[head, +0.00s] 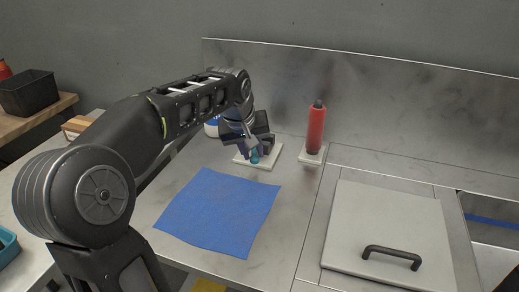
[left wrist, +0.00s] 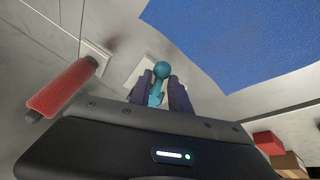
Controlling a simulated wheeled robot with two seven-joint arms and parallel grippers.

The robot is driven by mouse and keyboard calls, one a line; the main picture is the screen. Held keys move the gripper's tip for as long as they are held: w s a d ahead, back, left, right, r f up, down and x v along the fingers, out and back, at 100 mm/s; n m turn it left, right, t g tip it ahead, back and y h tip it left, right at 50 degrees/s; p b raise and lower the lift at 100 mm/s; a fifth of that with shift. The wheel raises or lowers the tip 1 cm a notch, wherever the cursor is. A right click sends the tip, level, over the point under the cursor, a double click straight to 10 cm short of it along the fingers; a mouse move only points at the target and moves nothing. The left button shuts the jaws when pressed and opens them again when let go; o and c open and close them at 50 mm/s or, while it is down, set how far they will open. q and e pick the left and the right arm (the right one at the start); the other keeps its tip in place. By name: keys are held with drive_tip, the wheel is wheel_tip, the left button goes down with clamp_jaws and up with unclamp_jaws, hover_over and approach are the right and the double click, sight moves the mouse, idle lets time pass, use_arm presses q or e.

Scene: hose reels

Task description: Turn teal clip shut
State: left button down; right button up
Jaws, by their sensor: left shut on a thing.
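The teal clip (left wrist: 161,72) shows in the left wrist view as a round knob on a short stem, between the fingers of my left gripper (left wrist: 160,90). My left gripper is shut on it. In the head view the clip (head: 255,156) is a small teal spot under my left gripper (head: 249,146), above a pale square plate (head: 270,155) on the steel counter. The fingers and wrist hide most of the clip and whatever it is fixed to. My right gripper is in neither view.
A red cylinder (head: 316,130) stands on another pale plate, right of my gripper. A blue cloth (head: 220,212) lies flat in front. A grey lid with a black handle (head: 391,257) is at right. A steel backsplash (head: 400,110) rises behind. A black bin (head: 27,92) sits far left.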

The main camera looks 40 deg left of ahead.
use_arm(q)
drive_tip(key=shift+s+a+m+h+p, duration=0.3)
drive_tip(key=shift+a+m+h, duration=0.25)
drive_tip(key=shift+m, duration=0.6)
drive_tip(key=shift+s+a+m+h+p, duration=0.3)
drive_tip(key=shift+a+m+h, duration=0.25)
drive_tip(key=shift+m, duration=0.6)
drive_tip(key=shift+a+f, duration=0.1)
drive_tip(key=c, duration=1.4)
unclamp_jaws()
drive_tip(key=shift+s, duration=0.1)
drive_tip(key=shift+c, duration=0.2)
drive_tip(key=v, duration=0.7)
drive_tip(key=shift+s+r, duration=0.2)
drive_tip(key=shift+r, duration=0.15)
